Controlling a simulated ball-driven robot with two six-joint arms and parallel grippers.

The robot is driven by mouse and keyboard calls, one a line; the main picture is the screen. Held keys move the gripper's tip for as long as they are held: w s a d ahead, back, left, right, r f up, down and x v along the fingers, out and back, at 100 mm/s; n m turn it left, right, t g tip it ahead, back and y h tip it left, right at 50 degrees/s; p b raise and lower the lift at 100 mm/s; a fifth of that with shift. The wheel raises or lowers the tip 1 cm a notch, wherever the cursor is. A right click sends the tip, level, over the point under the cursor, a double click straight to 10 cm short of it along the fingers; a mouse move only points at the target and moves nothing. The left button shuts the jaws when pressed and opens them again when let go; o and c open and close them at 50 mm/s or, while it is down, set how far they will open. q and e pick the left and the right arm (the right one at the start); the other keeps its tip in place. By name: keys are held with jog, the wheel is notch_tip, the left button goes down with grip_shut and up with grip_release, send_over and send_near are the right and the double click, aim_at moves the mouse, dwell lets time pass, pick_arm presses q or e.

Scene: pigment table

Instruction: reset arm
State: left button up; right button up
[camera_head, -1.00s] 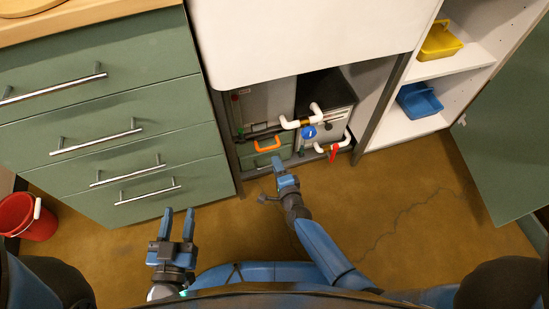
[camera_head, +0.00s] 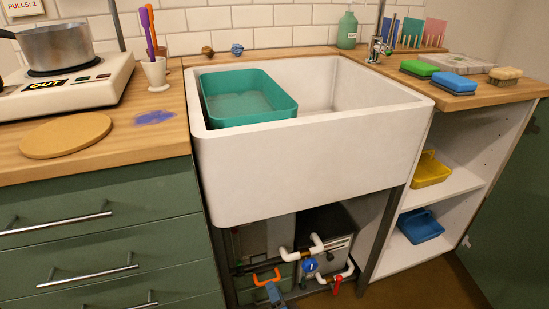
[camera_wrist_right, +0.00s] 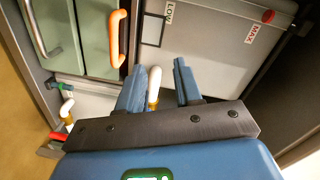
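My right gripper (camera_head: 275,292) shows at the bottom edge of the head view, in front of the open space under the sink, just below an orange handle (camera_head: 267,278). In the right wrist view my right gripper (camera_wrist_right: 158,80) has its two blue fingers apart. A white pipe with a brass part (camera_wrist_right: 154,88) shows in the gap between them; its depth relative to the fingers is unclear. The orange handle (camera_wrist_right: 117,38) is left of the fingers there. My left gripper is in neither current view.
Under the sink (camera_head: 310,155) are white pipes, a blue valve knob (camera_head: 310,265) and a red lever (camera_head: 337,284). Green drawers (camera_head: 100,235) stand to the left. Shelves with a yellow tray (camera_head: 430,171) and a blue tray (camera_head: 421,228) stand to the right.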

jog(key=s+d+r+n+t+h+p, duration=0.1)
jog(key=s+d+r+n+h, duration=0.15)
jog(key=s+d+r, duration=0.55)
jog(key=s+d+r+n+h, duration=0.1)
jog(key=s+d+r+n, duration=0.25)
jog(key=s+d, duration=0.45)
jog(key=s+d+r+n+t+h+p, duration=0.15)
jog(key=s+d+r+n, duration=0.35)
jog(key=s, duration=0.5)
pick_arm(q)
notch_tip(320, 180, up, 40)
jog(key=p, duration=3.7)
jog(key=shift+f, duration=0.2)
pick_arm(e)
notch_tip(320, 180, up, 39)
jog(key=m, duration=0.1)
jog(key=shift+d+g+h, duration=0.2)
jog(key=shift+g+h, duration=0.1)
jog(key=shift+g, duration=0.05)
pick_arm(q)
jog(key=shift+f, duration=0.1)
pick_arm(e)
jog(key=shift+f, duration=0.15)
